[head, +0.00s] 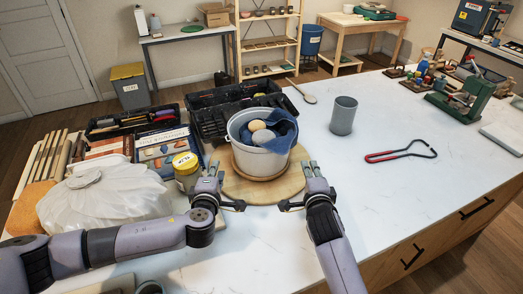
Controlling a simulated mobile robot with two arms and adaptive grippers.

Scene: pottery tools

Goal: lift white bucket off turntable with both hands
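The white bucket (254,160) stands upright on the round wooden turntable (236,188). A blue cloth (281,129) and round sponge-like things (262,137) are in it. My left gripper (230,186) is in front of the bucket, at its left. Its fingers look spread, with nothing between them. My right gripper (297,190) is in front of the bucket, at its right, over the turntable's edge. Its fingers are also spread and empty. Neither gripper appears to touch the bucket. The turntable's base is hidden.
A yellow-lidded jar (186,171) stands close to my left gripper, with a plastic-wrapped lump (104,197) further left. Black tool trays (215,112) lie behind the bucket. A grey cup (343,115) and a red-handled tool (400,151) are right. The right front counter is clear.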

